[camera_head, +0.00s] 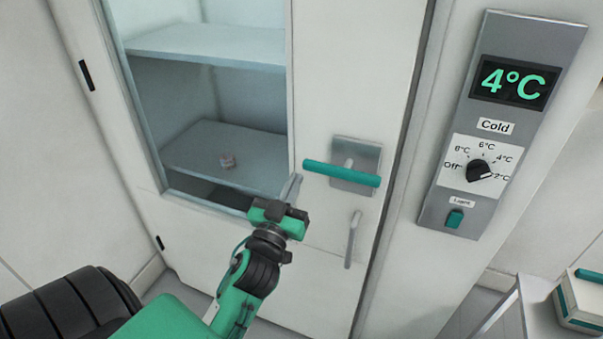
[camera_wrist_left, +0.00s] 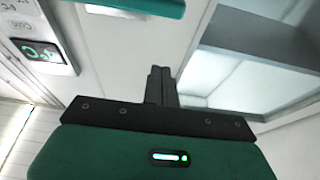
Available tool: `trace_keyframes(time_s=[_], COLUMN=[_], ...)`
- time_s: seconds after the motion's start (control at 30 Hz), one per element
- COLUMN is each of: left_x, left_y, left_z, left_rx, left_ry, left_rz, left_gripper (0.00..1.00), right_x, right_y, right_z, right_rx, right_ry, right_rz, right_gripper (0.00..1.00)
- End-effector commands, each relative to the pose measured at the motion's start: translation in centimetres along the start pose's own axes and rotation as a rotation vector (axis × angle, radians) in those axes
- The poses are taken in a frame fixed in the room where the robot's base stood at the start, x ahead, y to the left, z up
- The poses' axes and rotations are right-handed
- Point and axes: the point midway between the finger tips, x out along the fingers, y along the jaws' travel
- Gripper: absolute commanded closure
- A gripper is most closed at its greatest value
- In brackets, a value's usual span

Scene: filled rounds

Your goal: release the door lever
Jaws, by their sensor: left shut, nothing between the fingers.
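The door lever (camera_head: 340,174) is a teal bar on a square metal plate (camera_head: 368,159), lying nearly level and tilted slightly down to the right. It also shows along the top edge of the left wrist view (camera_wrist_left: 150,5). The lever is on a white door (camera_head: 345,95) with a window; the door looks closed. My left gripper (camera_head: 291,187) is shut and empty, just below and left of the lever's left end. Its shut fingers also show in the left wrist view (camera_wrist_left: 160,86). The fingers look apart from the lever. My right gripper is not in view.
A grey vertical handle (camera_head: 352,240) sits below the lever. Right of the door is a control panel (camera_head: 500,120) with a 4°C display, dial and switch. A white cart (camera_head: 540,305) stands lower right.

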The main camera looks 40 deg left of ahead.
Motion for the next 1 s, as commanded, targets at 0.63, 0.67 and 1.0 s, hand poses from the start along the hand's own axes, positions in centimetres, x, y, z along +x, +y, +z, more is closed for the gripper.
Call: trace_keyframes(time_s=[0.63,0.67,1.0], left_x=[8.8,8.6,8.0], left_y=[0.0,0.0,0.0], left_z=[1.8,2.1,3.8], left_rx=[-0.002,-0.001,0.0], left_ry=[-0.005,-0.005,-0.001], left_rz=[-0.004,-0.002,0.0], left_gripper=[1.0,1.0,1.0], right_x=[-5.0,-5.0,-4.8], right_y=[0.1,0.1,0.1], right_z=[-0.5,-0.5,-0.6], right_rx=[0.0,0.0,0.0], right_ry=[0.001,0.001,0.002], right_rz=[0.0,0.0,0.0], right_gripper=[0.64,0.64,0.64])
